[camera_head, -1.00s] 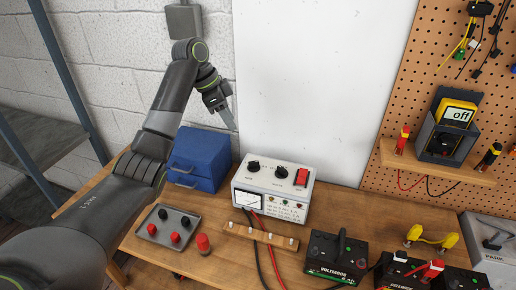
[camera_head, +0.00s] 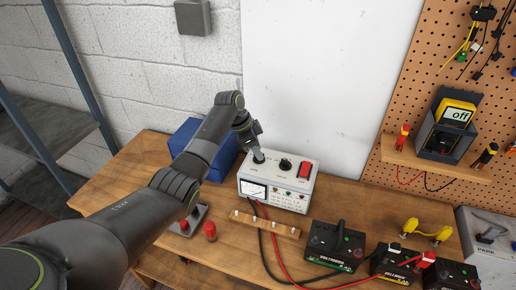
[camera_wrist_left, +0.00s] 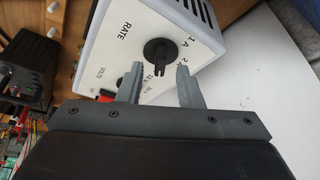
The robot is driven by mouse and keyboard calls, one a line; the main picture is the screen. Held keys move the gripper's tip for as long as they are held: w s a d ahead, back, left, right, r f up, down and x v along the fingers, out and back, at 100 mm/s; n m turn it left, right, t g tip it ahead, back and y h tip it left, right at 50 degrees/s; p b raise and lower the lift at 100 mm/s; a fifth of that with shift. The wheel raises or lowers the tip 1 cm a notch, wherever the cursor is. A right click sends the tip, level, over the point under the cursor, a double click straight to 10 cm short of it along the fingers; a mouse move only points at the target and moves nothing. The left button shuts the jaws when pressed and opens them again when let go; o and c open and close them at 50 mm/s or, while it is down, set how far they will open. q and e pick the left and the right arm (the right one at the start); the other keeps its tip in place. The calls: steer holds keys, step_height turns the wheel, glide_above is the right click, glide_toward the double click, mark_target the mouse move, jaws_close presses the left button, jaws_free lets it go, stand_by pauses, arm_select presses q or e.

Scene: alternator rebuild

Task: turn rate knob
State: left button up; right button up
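The charger box (camera_head: 272,192) is white, with a meter on its front and dark knobs and a red switch on top. The rate knob (camera_wrist_left: 158,49) is black, with the word RATE beside it in the left wrist view. In the head view my left gripper (camera_head: 257,155) is right over the leftmost knob and partly hides it. In the left wrist view the left gripper (camera_wrist_left: 160,70) is open, with the rate knob between and slightly beyond its fingertips. I cannot tell whether either finger touches it. My right gripper is in neither view.
The second knob (camera_head: 285,163) and the red switch (camera_head: 305,171) are close by on the right. A blue box (camera_head: 222,160) stands behind my left arm. A wooden strip with pegs (camera_head: 264,224), cables and a black battery (camera_head: 334,246) lie in front.

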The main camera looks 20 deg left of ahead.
arm_select(q)
steer(key=shift+w+d+f, duration=0.1)
steer(key=shift+d+f, duration=0.1)
steer(key=shift+f, duration=0.4)
jaws_close()
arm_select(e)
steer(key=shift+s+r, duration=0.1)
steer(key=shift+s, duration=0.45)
arm_select(q)
steer(key=shift+r, duration=0.1)
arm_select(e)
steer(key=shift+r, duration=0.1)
